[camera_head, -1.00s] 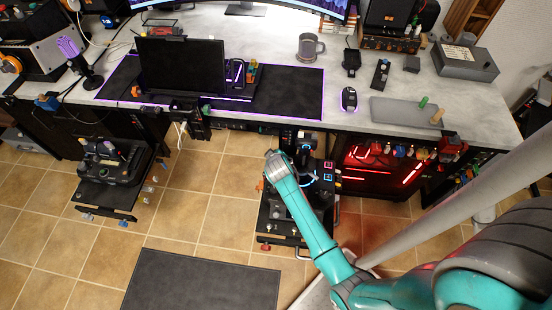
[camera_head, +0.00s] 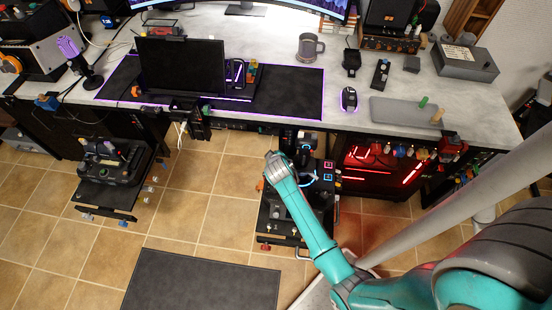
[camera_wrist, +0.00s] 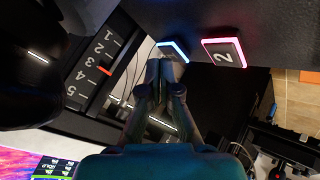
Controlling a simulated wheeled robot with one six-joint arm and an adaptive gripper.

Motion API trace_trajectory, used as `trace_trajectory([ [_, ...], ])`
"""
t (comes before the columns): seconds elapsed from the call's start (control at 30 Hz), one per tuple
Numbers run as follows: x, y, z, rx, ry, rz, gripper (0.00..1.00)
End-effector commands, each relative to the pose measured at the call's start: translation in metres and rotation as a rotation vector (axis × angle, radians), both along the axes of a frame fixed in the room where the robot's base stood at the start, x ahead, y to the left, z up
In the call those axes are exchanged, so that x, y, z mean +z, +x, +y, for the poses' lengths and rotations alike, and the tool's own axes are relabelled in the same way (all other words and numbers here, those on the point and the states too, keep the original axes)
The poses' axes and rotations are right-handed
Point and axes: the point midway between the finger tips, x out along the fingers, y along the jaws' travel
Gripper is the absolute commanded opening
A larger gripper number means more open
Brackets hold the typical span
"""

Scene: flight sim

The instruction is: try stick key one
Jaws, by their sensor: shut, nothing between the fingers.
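In the wrist view, my gripper (camera_wrist: 163,68) is shut and empty, its fingertips just in front of a blue-lit key (camera_wrist: 175,48). The fingertips cover part of this key, and I cannot read a number on it or tell whether they touch it. To its right is a red-lit key (camera_wrist: 224,54) marked 2. Both keys sit on a dark panel (camera_wrist: 205,22). In the head view, the red-lit key (camera_head: 328,165) and the blue-lit key (camera_head: 328,177) show small on the black control unit under the desk. My gripper is hidden behind my arm there.
A scale (camera_wrist: 90,72) numbered 1 to 5 with an orange mark lies left of the fingers, beside a large black rounded part (camera_wrist: 30,50). The desk (camera_head: 270,45) stands above the control unit. Another control unit (camera_head: 110,165) is at left. Tiled floor (camera_head: 200,200) lies between them.

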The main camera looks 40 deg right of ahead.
Motion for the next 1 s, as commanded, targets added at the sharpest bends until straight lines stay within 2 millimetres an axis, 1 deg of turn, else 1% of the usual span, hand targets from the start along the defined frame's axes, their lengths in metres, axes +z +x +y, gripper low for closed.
trace_trajectory([
  [1.0, -0.0079, -0.0001, 0.0000, -0.001, 0.000, 0.001, 0.00],
])
